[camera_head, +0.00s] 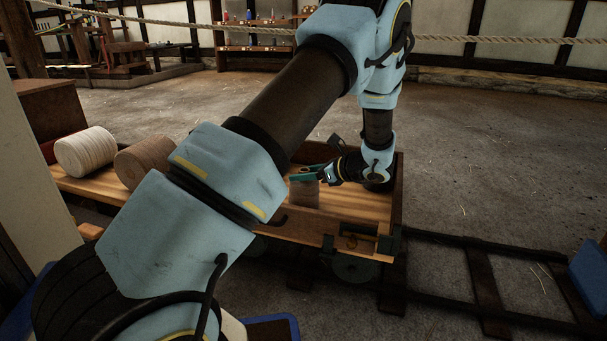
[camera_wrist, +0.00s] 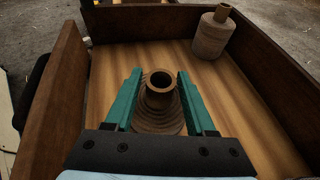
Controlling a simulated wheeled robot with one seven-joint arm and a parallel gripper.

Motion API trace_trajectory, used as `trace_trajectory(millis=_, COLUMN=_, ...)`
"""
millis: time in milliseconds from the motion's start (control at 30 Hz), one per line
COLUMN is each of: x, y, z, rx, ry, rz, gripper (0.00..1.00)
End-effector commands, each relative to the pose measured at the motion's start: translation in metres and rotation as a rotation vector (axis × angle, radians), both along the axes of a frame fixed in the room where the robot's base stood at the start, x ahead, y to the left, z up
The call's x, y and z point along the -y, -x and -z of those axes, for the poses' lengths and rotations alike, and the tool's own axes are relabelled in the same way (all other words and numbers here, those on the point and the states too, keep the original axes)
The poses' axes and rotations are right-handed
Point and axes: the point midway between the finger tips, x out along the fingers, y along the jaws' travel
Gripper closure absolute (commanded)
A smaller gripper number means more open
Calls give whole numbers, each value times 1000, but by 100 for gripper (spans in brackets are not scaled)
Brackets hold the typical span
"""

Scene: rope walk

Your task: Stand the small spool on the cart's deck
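A small brown spool with an upright tube (camera_wrist: 160,90) stands on the wooden deck (camera_wrist: 160,55) in the wrist view. In the head view its wound body (camera_head: 305,194) shows on the cart's deck (camera_head: 345,205). My gripper (camera_wrist: 160,75) has its teal fingers on either side of the tube, with a narrow gap to each side. In the head view my gripper (camera_head: 304,173) is at the spool's top. A second, paler spool (camera_wrist: 210,37) with a brown tube stands upright in the deck's far right corner in the wrist view.
The cart's raised wooden sides (camera_wrist: 265,65) border the deck. A pale large spool (camera_head: 85,152) and a brown one (camera_head: 140,162) lie on their sides at the left. Rails (camera_head: 485,275) run right from the cart. My arm hides part of the deck.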

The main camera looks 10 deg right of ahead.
Motion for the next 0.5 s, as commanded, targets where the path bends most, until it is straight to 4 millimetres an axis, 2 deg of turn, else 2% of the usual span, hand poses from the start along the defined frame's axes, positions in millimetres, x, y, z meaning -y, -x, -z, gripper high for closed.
trace_trajectory(millis=33, x=0, y=0, z=0, rx=0, ry=0, rz=0, gripper=38)
trace_trajectory(millis=100, x=0, y=0, z=0, rx=0, ry=0, rz=0, gripper=32)
trace_trajectory(millis=400, x=0, y=0, z=-3, rx=1, ry=1, rz=0, gripper=32)
trace_trajectory(millis=500, x=8, y=7, z=-10, rx=0, ry=0, rz=2, gripper=32)
